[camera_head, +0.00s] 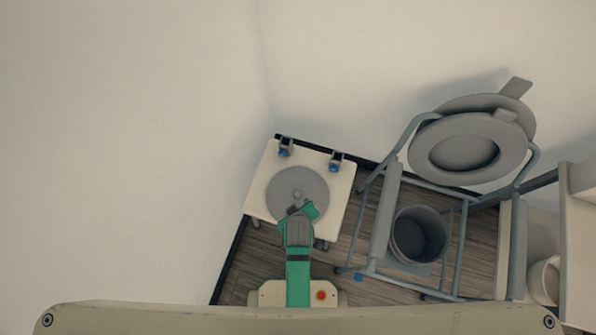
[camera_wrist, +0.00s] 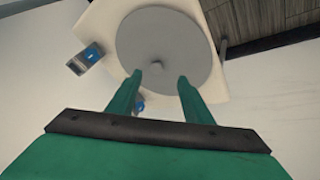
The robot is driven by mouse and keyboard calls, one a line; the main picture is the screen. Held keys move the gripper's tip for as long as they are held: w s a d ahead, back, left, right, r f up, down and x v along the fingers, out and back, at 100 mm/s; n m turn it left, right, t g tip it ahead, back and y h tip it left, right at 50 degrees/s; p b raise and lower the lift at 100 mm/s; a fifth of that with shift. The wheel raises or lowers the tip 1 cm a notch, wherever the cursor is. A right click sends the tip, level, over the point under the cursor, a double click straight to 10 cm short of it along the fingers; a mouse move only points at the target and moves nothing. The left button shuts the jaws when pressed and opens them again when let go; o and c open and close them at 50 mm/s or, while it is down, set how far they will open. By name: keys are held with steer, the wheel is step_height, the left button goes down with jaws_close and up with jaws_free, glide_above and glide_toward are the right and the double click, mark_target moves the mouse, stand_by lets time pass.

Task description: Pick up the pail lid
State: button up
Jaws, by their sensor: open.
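The pail lid (camera_head: 291,188) is a flat grey disc with a small knob at its middle. It lies on a small white stool-like table (camera_head: 336,196). In the wrist view the lid (camera_wrist: 192,39) fills the upper middle, with its knob (camera_wrist: 157,64) just beyond my fingertips. My gripper (camera_wrist: 160,77) is open, its two green fingers apart and nothing between them. In the head view my green arm covers the lid's near edge. I cannot tell the exact gap between the fingertips and the lid.
A commode chair (camera_head: 383,215) with a raised grey seat (camera_head: 420,154) stands to the right, holding a dark pail (camera_head: 419,234). Blue-marked clamps or casters (camera_head: 336,162) sit at the table's far edge. White walls close in at the left and back. A white toilet-like fixture (camera_head: 544,281) is at the far right.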

mark_target(298, 195)
steer(key=w+n+g, duration=0.4)
steer(key=w+g, duration=0.2)
steer(key=w, duration=0.2)
step_height(298, 195, down, 10)
steer(key=shift+r, duration=0.1)
steer(key=shift+a, duration=0.1)
jaws_close()
stand_by(0.4)
